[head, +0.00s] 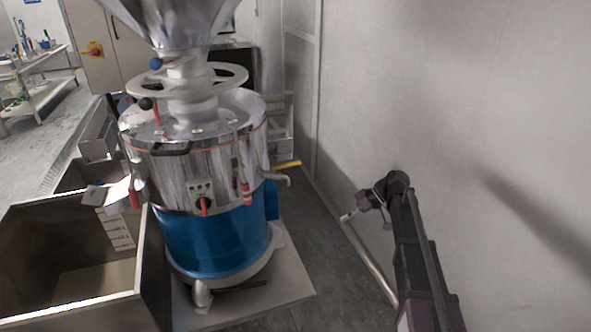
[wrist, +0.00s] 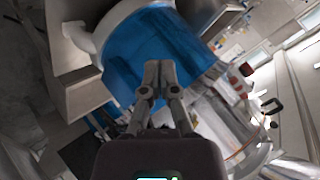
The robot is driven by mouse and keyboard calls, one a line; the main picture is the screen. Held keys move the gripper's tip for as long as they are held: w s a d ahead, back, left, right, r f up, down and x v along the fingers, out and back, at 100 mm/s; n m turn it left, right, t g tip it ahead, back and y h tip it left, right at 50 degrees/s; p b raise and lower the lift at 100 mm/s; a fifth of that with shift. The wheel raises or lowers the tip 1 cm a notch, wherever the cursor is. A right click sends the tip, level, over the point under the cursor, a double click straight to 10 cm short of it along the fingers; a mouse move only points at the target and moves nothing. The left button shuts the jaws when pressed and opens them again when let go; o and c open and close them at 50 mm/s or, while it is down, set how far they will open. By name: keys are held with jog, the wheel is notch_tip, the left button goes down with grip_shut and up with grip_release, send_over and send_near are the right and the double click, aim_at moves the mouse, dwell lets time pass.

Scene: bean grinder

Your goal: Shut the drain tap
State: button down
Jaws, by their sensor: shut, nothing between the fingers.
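The grinder's blue drum (head: 218,243) stands under its shiny steel body (head: 215,145). A small grey spout (head: 283,180) sticks out at its right side, with a yellow bar (head: 287,164) just above it. This looks like the drain tap, but I cannot tell its setting. My gripper (head: 349,215) is shut and empty, to the right of the grinder and apart from it, near the wall. In the wrist view my gripper (wrist: 158,78) shows its fingers together in front of the blue drum (wrist: 150,45). I cannot make out the tap there.
An open bin (head: 60,265) stands left of the grinder. A plain wall (head: 450,100) with a pipe (head: 365,258) along its foot is close on the right. The floor (head: 315,235) between grinder and wall is a narrow free strip.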

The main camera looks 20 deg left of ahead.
aim_at(291, 165)
jog(key=s+d+f+m+t+h, duration=0.3)
jog(key=s+d+m, duration=0.2)
jog(key=s+d, duration=0.2)
jog(key=s+d+f+m+t+h, duration=0.35)
jog(key=s+d, duration=0.25)
jog(key=d, duration=0.2)
jog(key=w+a+r+n+t+y, duration=0.1)
jog(key=w+a+r+t+y, duration=0.1)
jog(key=a+r, duration=0.4)
jog(key=w+a+r+n+t+y, duration=0.1)
jog(key=w+a+r+t+y, duration=0.1)
jog(key=a+r+t, duration=0.4)
jog(key=w+a+r+n+t+y, duration=0.1)
jog(key=w+a+r+t+y, duration=0.2)
jog(key=a+r, duration=0.3)
jog(key=shift+a+t+y, duration=0.45)
jog(key=shift+a+y, duration=0.4)
jog(key=shift+a, duration=2)
jog(key=shift+w, duration=0.1)
jog(key=x, duration=1.4)
jog(key=shift+a+n, duration=0.15)
jog(key=shift+n, duration=0.1)
